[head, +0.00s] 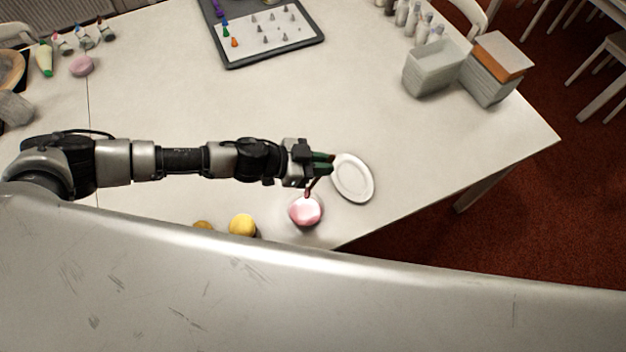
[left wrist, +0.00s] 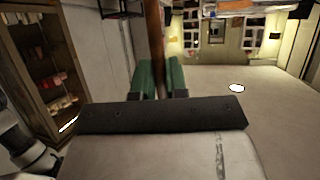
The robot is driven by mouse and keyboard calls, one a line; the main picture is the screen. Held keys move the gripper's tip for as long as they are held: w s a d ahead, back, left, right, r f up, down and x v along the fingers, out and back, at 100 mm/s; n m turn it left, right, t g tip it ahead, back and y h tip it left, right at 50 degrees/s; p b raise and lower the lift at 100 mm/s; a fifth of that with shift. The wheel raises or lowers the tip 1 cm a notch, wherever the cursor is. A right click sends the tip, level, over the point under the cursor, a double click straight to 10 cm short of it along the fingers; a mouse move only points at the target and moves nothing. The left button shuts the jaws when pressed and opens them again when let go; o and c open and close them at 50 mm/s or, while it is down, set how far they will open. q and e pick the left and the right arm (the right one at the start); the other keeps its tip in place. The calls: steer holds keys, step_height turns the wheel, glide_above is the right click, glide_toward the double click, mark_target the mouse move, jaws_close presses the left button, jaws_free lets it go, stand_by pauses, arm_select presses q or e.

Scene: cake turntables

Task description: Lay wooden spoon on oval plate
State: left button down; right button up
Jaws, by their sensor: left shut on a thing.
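The oval plate (head: 353,179) is white and lies flat on the table near its right front edge. My left gripper (head: 321,164) has green fingers and is just left of the plate's rim in the head view. It is shut on the wooden spoon, whose brown handle (left wrist: 154,45) stands up between the fingers in the left wrist view. In the head view a short dark reddish part of the spoon (head: 308,190) shows below the fingers, close to a pink round thing. Most of the spoon is hidden. My right gripper is not in view.
The pink round thing (head: 305,211) and a yellow one (head: 242,225) stand near the front edge. A dark-framed tray (head: 313,39) with small pieces is at the back. A grey bin (head: 431,75) and a stack of boxes (head: 487,84) stand back right. The middle is clear.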

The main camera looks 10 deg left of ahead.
arm_select(q)
steer(key=s+d+f+m+g+y+b, duration=0.3)
steer(key=d+f+m+g+y+b, duration=0.6)
steer(key=b, duration=0.8)
steer(key=w+d+f+m+t+y+b, duration=0.1)
steer(key=f+m+b, duration=0.1)
steer(key=f+b, duration=0.1)
steer(key=w+d+f+m+t+y+b, duration=0.1)
steer(key=w+f+m+b, duration=0.1)
steer(key=b, duration=0.4)
steer(key=w+d+f+m+t+y+b, duration=0.1)
steer(key=w+f+m+b, duration=0.1)
steer(key=f+m+b, duration=0.2)
step_height(320, 180, down, 2)
steer(key=shift+d+f+t+b, duration=0.1)
steer(key=shift+d+t+b, duration=0.05)
steer(key=shift+t+b, duration=0.3)
steer(key=shift+w+t+y+b, duration=0.25)
steer(key=shift+w+y+b, duration=0.05)
steer(key=shift+w+b, duration=0.25)
steer(key=shift+f+b, duration=1.5)
steer(key=shift+f, duration=1.1)
steer(key=c, duration=1.1)
jaws_free()
